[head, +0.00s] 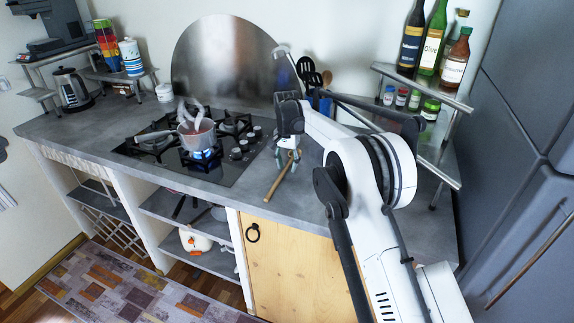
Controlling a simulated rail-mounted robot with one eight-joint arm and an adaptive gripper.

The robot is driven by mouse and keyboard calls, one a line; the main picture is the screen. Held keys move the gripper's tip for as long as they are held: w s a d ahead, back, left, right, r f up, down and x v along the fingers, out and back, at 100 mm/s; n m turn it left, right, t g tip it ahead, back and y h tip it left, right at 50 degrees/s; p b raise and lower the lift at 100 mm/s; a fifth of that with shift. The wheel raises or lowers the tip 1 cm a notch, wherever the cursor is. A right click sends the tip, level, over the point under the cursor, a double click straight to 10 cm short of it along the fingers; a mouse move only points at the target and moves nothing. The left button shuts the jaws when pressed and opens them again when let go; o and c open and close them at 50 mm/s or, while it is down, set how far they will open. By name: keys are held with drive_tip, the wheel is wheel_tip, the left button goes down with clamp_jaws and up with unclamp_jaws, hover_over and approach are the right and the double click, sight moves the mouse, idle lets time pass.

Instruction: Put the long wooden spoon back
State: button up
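A long wooden stick, which looks like the long wooden spoon (280,183), slants over the grey counter to the right of the hob. Its lower end points to the counter's front edge, and its upper end meets my gripper (290,153). My gripper points down there, with its fingers at the spoon's upper part. The fingers are small and partly covered by my wrist, so I cannot tell whether they grip it or whether the spoon touches the counter. Behind my arm stands a blue utensil holder (325,104), partly hidden, with black utensils (307,72) and a wooden one (327,78).
A steaming pot (196,134) stands on the gas hob (160,150), left of my gripper. A metal corner shelf (420,84) with bottles is at the right, beside a grey fridge (520,130). The front strip of counter (225,196) is clear.

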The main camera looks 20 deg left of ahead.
drive_tip(key=shift+r+p, duration=0.1)
drive_tip(key=shift+p, duration=0.35)
wheel_tip(320, 180, up, 14)
drive_tip(key=b, duration=0.1)
drive_tip(key=shift+s+a+f, duration=0.2)
drive_tip(key=shift+s, duration=0.25)
